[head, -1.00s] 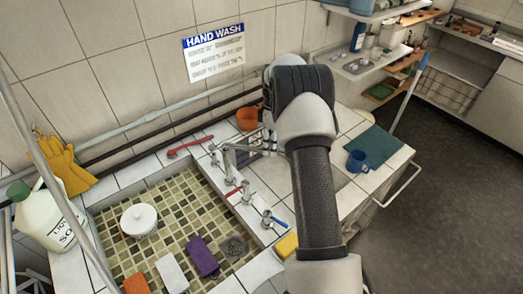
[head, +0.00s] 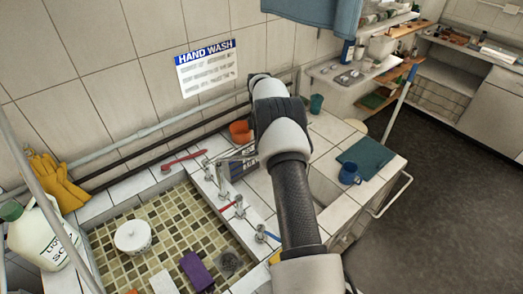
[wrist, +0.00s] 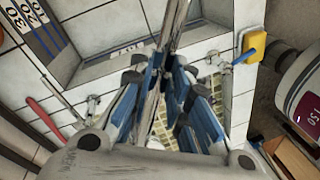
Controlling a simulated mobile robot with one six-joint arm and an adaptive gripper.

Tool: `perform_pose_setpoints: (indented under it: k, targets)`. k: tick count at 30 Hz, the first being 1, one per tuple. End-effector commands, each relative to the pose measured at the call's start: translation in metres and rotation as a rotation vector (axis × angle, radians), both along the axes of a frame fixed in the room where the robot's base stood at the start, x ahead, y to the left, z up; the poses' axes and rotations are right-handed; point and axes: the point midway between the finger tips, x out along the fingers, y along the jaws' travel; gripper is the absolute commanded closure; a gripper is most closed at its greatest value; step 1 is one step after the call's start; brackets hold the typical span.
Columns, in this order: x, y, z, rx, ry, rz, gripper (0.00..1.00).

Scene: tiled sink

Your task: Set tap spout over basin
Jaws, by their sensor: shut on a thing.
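The tap (head: 222,179) stands on the tiled ledge beside the mosaic-lined basin (head: 172,229). Its metal spout (head: 238,157) points right, away from that basin, over the ledge and towards the second sink. In the wrist view, the blue-padded fingers of my gripper (wrist: 167,78) are shut on the shiny spout (wrist: 176,25). In the head view my arm hides the gripper and the spout's far end. A red lever (head: 228,205) and a blue lever (head: 272,236) mark two valves near the tap.
An orange cup (head: 240,131) stands by the wall pipes. A blue mug (head: 350,173) and green cloth (head: 366,157) are on the right.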

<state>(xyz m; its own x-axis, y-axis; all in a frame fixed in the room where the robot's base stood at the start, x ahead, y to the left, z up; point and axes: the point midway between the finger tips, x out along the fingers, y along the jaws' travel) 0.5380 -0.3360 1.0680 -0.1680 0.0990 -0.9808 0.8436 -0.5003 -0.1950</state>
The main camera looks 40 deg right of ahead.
Motion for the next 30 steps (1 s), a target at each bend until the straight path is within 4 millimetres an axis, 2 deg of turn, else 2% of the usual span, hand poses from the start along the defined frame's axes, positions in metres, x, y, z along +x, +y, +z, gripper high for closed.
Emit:
perform_pose_setpoints:
  k: [3, 4, 13, 23, 26, 30]
  targets:
    - [0.001, 0.001, 0.0, 0.002, -0.002, -0.001, 1.0]
    - [0.001, 0.001, 0.0, 0.002, -0.002, -0.001, 0.82]
    - [0.0, 0.001, 0.0, 0.001, 0.0, -0.001, 0.63]
    - [0.001, 0.0, 0.002, 0.0, -0.001, -0.001, 0.63]
    - [0.003, -0.001, 0.012, -0.001, -0.003, -0.001, 0.63]
    - [0.007, -0.004, 0.036, -0.002, -0.005, -0.001, 0.63]
